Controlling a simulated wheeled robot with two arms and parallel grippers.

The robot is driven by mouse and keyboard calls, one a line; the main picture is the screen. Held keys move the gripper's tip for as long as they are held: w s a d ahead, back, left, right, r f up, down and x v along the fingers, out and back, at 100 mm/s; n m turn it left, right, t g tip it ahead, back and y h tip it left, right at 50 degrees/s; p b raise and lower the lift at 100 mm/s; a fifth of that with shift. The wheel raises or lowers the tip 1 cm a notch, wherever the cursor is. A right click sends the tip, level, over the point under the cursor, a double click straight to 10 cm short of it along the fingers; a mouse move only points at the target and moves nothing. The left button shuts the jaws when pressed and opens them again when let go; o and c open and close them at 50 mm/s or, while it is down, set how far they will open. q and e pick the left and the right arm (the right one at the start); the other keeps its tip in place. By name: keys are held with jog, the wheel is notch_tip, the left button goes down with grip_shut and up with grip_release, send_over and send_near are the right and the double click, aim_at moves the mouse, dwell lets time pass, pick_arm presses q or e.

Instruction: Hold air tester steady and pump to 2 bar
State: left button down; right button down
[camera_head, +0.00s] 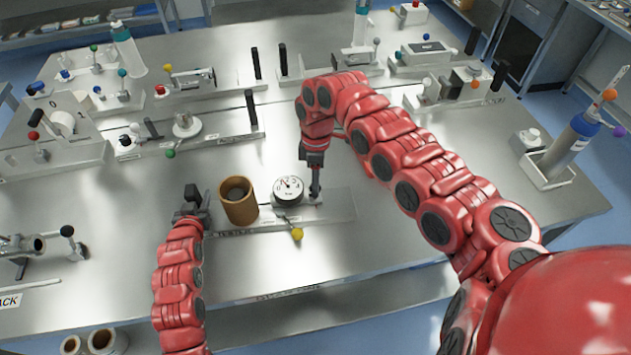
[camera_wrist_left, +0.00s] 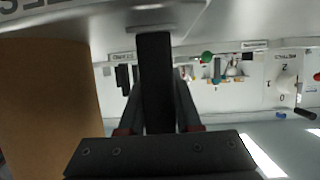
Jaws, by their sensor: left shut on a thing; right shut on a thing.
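The air tester is a flat grey base (camera_head: 335,208) near the front of the steel bench. It carries a round white dial gauge (camera_head: 288,187) and a yellow-knobbed lever (camera_head: 297,234). The dial reading is too small to tell. My left gripper (camera_head: 192,203) is shut on a black upright handle at the tester's left end; the handle (camera_wrist_left: 155,75) stands between its fingers in the left wrist view. My right gripper (camera_head: 315,180) points down just right of the gauge, shut on a small part largely hidden by its fingers, apparently the pump handle.
A brown cylinder (camera_head: 239,204) stands between my left gripper and the gauge; its side (camera_wrist_left: 45,105) fills the left of the wrist view. Several other fixtures with knobs stand behind and left. A bottle in a holder (camera_head: 572,145) is at right. Bare bench (camera_head: 390,235) lies right of the tester.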

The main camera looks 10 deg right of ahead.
jog(key=shift+s, duration=0.1)
dwell(0.4)
jog(key=d, duration=0.6)
jog(key=shift+s+d, duration=0.15)
jog(key=shift+d, duration=0.05)
jog(key=c, duration=0.5)
grip_release()
jog(key=r, duration=0.4)
jog(key=w+r, duration=0.1)
jog(key=r, duration=0.3)
jog(key=w+r, duration=0.1)
jog(key=r, duration=0.3)
jog(key=shift+d, duration=0.3)
jog(key=shift+f, duration=0.1)
